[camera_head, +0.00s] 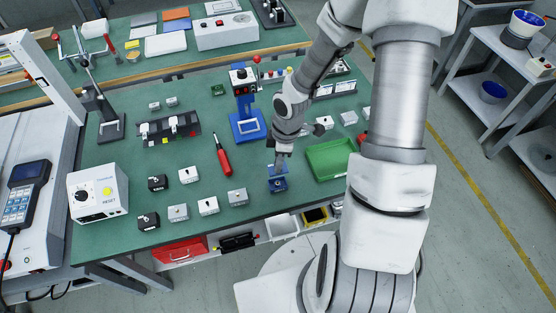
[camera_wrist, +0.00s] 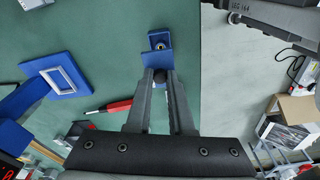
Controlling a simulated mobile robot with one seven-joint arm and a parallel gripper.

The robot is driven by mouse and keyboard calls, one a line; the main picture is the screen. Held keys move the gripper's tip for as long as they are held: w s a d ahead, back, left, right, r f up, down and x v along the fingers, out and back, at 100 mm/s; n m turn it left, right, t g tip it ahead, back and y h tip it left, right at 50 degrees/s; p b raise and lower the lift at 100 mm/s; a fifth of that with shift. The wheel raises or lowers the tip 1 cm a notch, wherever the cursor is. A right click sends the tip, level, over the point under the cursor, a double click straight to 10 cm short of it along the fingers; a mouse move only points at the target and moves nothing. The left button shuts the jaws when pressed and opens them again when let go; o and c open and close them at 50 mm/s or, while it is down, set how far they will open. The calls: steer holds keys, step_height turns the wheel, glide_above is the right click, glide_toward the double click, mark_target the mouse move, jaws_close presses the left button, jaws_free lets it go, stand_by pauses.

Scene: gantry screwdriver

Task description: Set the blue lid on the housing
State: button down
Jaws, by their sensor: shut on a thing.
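My gripper (camera_head: 281,158) points down near the front of the green bench, its fingers close together. In the wrist view the fingertips (camera_wrist: 160,76) are shut on the blue lid (camera_wrist: 156,61), a flat blue piece across their ends. In the head view the lid (camera_head: 275,168) shows just below the fingers. The housing (camera_head: 279,185), a small blue block, stands on the bench right under it. In the wrist view a blue part with a round dark centre (camera_wrist: 160,38) shows just beyond the lid. I cannot tell whether lid and housing touch.
A red screwdriver (camera_head: 223,158) lies left of my gripper. A blue stand (camera_head: 248,126) is behind it. A green tray (camera_head: 327,160) is close on the right. Several small grey and black blocks (camera_head: 208,206) stand to the left. The bench's front edge is near.

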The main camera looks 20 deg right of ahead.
mark_target(286, 168)
steer(key=shift+f+b, duration=2.25)
steer(key=shift+f, duration=0.6)
steer(key=shift+f+b, duration=0.55)
steer(key=shift+f, duration=0.4)
steer(key=c, duration=0.7)
jaws_free()
steer(key=shift+r, duration=0.1)
steer(key=r+p, duration=0.2)
steer(key=r, duration=0.3)
steer(key=d+r+p, duration=0.1)
steer(key=r+p, duration=0.1)
steer(key=r, duration=0.4)
steer(key=d+r+p, duration=0.1)
steer(key=r+p, duration=0.1)
steer(key=r, duration=0.4)
steer(key=shift+s+r, duration=0.1)
steer(key=shift+s, duration=0.15)
steer(key=shift+r, duration=0.1)
